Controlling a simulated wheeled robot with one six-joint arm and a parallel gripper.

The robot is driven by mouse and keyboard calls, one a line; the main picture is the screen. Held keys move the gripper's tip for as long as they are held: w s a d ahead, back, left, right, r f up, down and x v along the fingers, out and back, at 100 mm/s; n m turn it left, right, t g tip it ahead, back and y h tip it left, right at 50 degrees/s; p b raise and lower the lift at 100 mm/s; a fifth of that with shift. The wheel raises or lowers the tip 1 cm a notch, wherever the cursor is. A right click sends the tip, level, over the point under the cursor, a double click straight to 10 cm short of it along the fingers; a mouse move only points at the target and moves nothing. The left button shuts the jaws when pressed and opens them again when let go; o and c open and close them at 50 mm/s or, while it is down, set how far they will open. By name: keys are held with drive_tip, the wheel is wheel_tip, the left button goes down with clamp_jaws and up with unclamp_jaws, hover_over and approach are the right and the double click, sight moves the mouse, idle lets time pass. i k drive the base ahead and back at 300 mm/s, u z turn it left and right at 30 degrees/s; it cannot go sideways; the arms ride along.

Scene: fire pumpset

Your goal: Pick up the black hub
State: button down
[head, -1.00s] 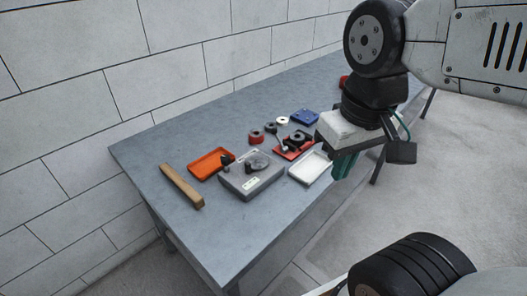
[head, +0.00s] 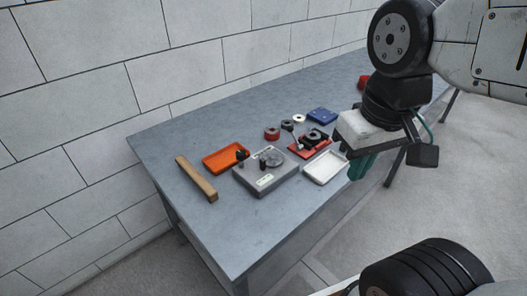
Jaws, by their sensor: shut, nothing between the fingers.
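Several dark round parts are on the table, and I cannot tell for certain which is the black hub. A small black ring-like part (head: 287,125) lies behind the red fixture, between a red ring (head: 272,133) and a white ring (head: 299,119). A larger black round part (head: 314,135) sits on the red fixture (head: 324,147). My gripper (head: 359,168), with green fingers, hangs at the right, above the table's front edge by the white tray. It is shut and empty, apart from all these parts.
A block wall is behind; the table's left end (head: 165,150) is clear.

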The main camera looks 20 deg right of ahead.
sight(314, 137)
drive_tip(key=k, duration=0.5)
drive_tip(key=z, duration=1.65)
drive_tip(key=i, duration=1.2)
drive_tip(key=u, duration=1.9)
